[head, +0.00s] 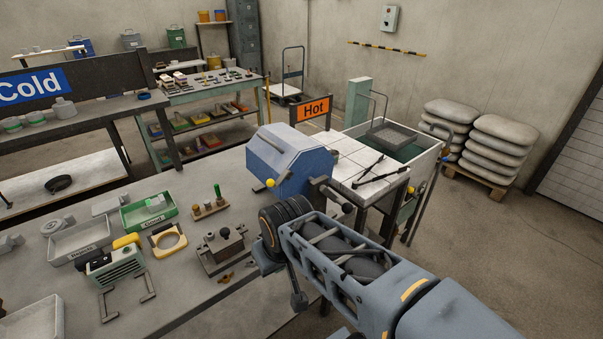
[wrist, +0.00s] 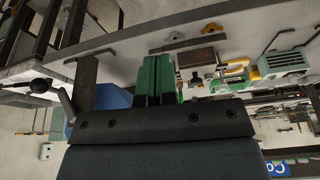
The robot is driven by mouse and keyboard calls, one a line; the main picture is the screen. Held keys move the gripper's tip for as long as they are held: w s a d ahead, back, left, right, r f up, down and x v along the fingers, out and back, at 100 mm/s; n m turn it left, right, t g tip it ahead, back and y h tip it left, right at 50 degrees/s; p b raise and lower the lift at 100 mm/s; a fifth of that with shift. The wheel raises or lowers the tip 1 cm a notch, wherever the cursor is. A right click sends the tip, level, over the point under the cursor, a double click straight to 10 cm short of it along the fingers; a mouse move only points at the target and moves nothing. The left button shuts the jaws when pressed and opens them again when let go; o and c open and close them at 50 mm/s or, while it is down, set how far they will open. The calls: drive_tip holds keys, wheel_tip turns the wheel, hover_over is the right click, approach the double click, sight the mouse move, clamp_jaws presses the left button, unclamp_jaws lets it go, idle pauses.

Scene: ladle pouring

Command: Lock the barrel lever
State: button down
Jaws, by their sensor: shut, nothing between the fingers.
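The blue faceted barrel (head: 292,160) stands on the grey bench, left of the white tiled top. A yellow ball knob (head: 270,183) shows low on its front left; I cannot tell for sure whether this is the lever. A crank with a dark grip (head: 336,199) sticks out at its right, and it also shows at the left of the wrist view (wrist: 42,87). In the wrist view my gripper (wrist: 157,80) has its green fingers together and empty, with part of the blue barrel (wrist: 112,97) behind them. The fingers cannot be made out in the head view.
A metal fixture block (head: 224,246), a yellow ring frame (head: 167,241), a green tray (head: 149,210) and a small green machine (head: 117,264) stand on the bench left of my arm. The orange Hot sign (head: 314,108) stands behind the barrel.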

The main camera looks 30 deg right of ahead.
drive_tip(key=m+t+y+p, duration=0.3)
drive_tip(key=m+y, duration=0.5)
drive_tip(key=m, duration=1.3)
approach(273, 181)
drive_tip(key=r+v, duration=0.1)
drive_tip(key=v, duration=0.6)
drive_tip(key=shift+w+a+f, duration=0.3)
drive_tip(key=shift+w+a, duration=0.05)
drive_tip(key=shift+n, duration=0.3)
drive_tip(key=x, duration=1.4)
drive_tip(key=shift+s+d+f, duration=0.15)
drive_tip(key=shift+d+f, duration=0.05)
drive_tip(key=shift+f, duration=0.15)
drive_tip(key=shift+d+f+h, duration=0.1)
drive_tip(key=shift+h, duration=0.2)
